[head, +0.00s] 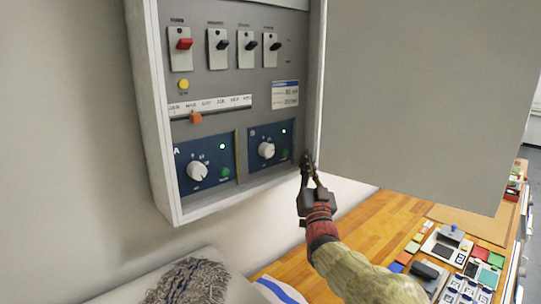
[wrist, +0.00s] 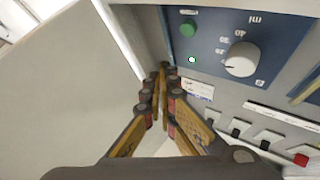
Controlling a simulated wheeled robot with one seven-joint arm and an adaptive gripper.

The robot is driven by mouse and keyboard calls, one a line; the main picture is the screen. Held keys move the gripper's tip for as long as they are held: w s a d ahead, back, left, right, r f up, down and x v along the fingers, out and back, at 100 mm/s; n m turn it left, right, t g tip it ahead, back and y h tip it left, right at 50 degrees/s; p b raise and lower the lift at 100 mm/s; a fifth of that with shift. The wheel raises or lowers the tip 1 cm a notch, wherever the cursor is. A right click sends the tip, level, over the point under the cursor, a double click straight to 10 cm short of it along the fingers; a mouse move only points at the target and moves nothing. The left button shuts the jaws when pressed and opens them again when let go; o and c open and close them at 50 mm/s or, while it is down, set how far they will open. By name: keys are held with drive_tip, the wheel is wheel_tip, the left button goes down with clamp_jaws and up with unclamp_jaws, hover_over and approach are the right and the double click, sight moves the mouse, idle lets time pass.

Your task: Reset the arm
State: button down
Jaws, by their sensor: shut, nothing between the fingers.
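My gripper (head: 308,163) is shut and empty. In the head view it points up at the lower right corner of a grey control cabinet (head: 159,150), beside the hinge side of its open door (head: 425,90). In the wrist view my gripper (wrist: 160,72) has its fingertips together, between the door (wrist: 70,85) on the left and the control panel (wrist: 285,85) on the right. I cannot tell whether the fingertips touch the cabinet. My arm (head: 365,275) reaches in from the bottom right.
The panel has a red switch (head: 184,44), a yellow button (head: 184,84), an orange slider (head: 196,118) and two white knobs. A wooden bench (head: 375,225) with several small items lies below right. A grey mop-like bundle (head: 187,281) is at bottom left. The wall left is bare.

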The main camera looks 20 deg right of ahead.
drive_tip(key=s+a+f+n+g+y, duration=0.3)
drive_tip(key=s+a+f+g+y, duration=0.2)
drive_tip(key=s+a+f+g, duration=0.55)
drive_tip(key=s+a+f+n+g, duration=0.1)
drive_tip(key=s+a+f+g, duration=0.1)
drive_tip(key=s, duration=0.6)
drive_tip(key=s+a+f+n+g+y, duration=0.1)
drive_tip(key=s+a+f+g, duration=0.1)
drive_tip(key=s+a+f, duration=0.2)
drive_tip(key=s+a+f+n+g+y, duration=0.1)
drive_tip(key=s+a+f+g, duration=0.1)
drive_tip(key=s+f, duration=0.5)
drive_tip(key=s+a, duration=0.1)
drive_tip(key=s, duration=0.5)
drive_tip(key=shift+f, duration=0.25)
